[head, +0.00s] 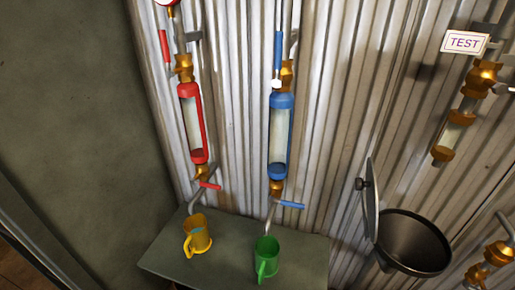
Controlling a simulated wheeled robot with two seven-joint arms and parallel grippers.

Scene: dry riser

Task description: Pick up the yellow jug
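The yellow jug (200,234) stands upright on a grey-green shelf (215,274), below the outlet of the red-marked pipe. Its handle (188,246) is on its left side toward the near edge. Neither of my grippers is in view.
A red sight tube (192,122) and a blue sight tube (281,138) rise on the corrugated wall. A red lever (210,186) and a blue lever (292,205) sit above the jugs. A dark open-lidded bin (413,243) stands right. Bare shelf separates the jugs.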

